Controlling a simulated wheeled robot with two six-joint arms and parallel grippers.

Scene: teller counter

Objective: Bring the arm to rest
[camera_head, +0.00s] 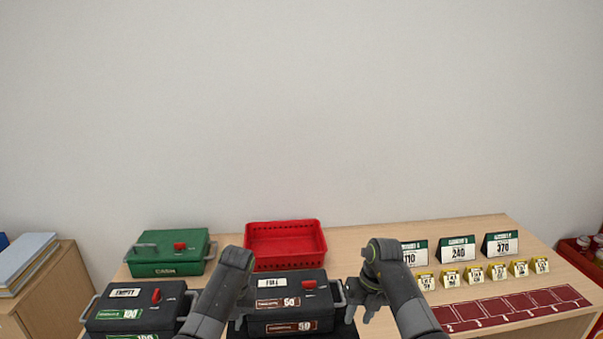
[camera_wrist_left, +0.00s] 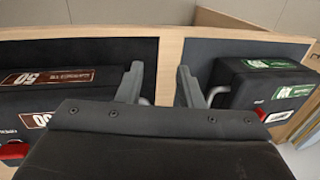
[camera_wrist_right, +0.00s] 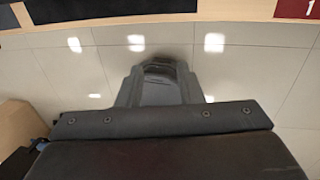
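My left gripper (camera_wrist_left: 160,80) is open and empty in the left wrist view. Its fingers straddle a bare wood strip between two black boxes. In the head view its arm (camera_head: 222,293) partly hides it. My right gripper (camera_head: 360,311) hangs right of the middle black box, close to its handle. In the right wrist view its fingers (camera_wrist_right: 160,95) are apart, with a dark shape, perhaps part of my base, below between them. The middle black box (camera_head: 290,304) has "50" labels and a red knob. The left black box (camera_head: 137,311) has "100" labels.
A green cash box (camera_head: 168,253) and an empty red basket (camera_head: 286,244) stand at the back of the counter. Bare wood (camera_head: 365,237) shows behind my right arm.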

